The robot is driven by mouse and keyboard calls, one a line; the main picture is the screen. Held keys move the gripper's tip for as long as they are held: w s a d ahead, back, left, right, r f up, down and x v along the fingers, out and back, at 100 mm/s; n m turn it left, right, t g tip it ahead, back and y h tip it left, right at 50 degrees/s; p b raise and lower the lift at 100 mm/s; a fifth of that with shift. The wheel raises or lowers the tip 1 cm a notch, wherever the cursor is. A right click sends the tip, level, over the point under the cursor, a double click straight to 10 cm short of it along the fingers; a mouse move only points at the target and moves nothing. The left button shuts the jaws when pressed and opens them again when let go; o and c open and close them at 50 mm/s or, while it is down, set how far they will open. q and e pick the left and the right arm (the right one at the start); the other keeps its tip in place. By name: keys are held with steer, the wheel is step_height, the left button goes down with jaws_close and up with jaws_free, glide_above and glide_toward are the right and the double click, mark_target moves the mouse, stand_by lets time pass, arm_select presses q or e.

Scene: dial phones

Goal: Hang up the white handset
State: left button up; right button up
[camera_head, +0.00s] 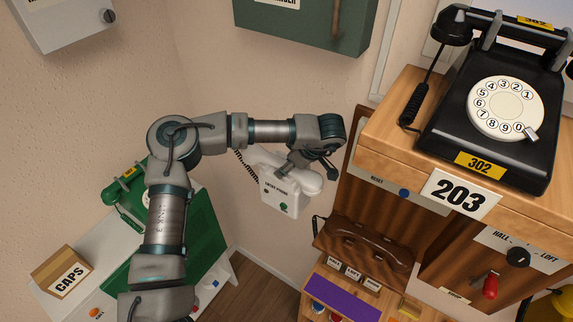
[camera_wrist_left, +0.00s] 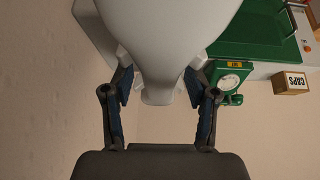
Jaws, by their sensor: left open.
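The white handset (camera_head: 308,182) is at the phone's top, partly hidden by my left gripper (camera_head: 294,166). In the left wrist view a large white body, apparently the handset (camera_wrist_left: 165,35), fills the top centre. The fingers of my left gripper (camera_wrist_left: 160,88) stand open on both sides of its narrow lower end. I cannot tell whether the handset sits fully on its cradle. My right gripper is not in view.
A black dial phone (camera_head: 500,110) stands on a wooden shelf (camera_head: 400,120) at right. A brown handset (camera_head: 372,243) lies below. A green phone (camera_head: 128,200) and a CAPS box (camera_head: 62,272) are at lower left. A green wall box (camera_head: 300,25) hangs above my arm.

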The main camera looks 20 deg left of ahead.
arm_select(q)
steer(key=v, duration=1.2)
steer(key=shift+d, duration=0.25)
steer(key=shift+a, duration=0.6)
